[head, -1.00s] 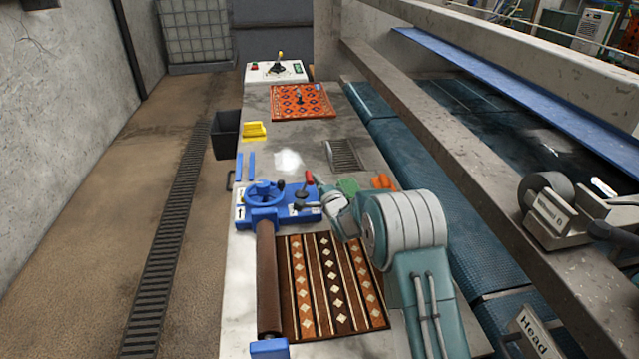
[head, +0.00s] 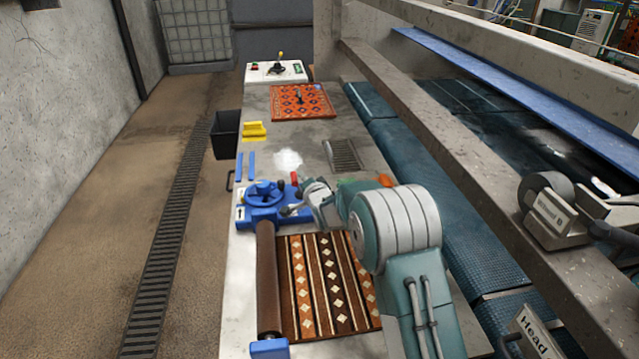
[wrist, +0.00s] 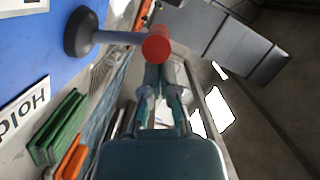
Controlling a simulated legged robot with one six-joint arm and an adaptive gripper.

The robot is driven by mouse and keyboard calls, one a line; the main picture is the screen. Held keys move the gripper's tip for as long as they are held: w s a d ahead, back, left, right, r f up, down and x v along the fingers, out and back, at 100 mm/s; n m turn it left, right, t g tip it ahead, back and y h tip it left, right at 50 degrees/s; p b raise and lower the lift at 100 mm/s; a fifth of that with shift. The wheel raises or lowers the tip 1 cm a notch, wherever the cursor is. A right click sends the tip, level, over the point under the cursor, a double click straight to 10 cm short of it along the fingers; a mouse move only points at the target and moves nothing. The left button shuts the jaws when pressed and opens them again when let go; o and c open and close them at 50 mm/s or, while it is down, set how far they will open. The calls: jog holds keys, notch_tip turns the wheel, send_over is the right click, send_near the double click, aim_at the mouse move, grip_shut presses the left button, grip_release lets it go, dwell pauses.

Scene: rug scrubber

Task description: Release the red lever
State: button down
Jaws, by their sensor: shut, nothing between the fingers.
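The red lever (head: 294,178) stands on the blue roller unit (head: 265,218) at the left of the worktable. In the wrist view its round red end (wrist: 156,46) sits on a grey rod that runs left to a dark round pivot (wrist: 80,31) on the blue plate. My gripper (head: 290,210) is low over the blue unit, just in front of the lever. In the wrist view my gripper (wrist: 161,72) has its fingers together and empty, with the tips right by the red end. I cannot tell whether they touch it.
A blue handwheel (head: 264,194) is left of the lever. A brown striped rug (head: 330,290) lies in front, beside a brown roller (head: 267,285). Green pads (wrist: 62,125) and an orange item (wrist: 73,158) are close by. A concrete beam runs along the right.

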jog(key=shift+s+a, duration=0.1)
jog(key=shift+a, duration=0.55)
jog(key=shift+r, duration=0.1)
dwell(0.3)
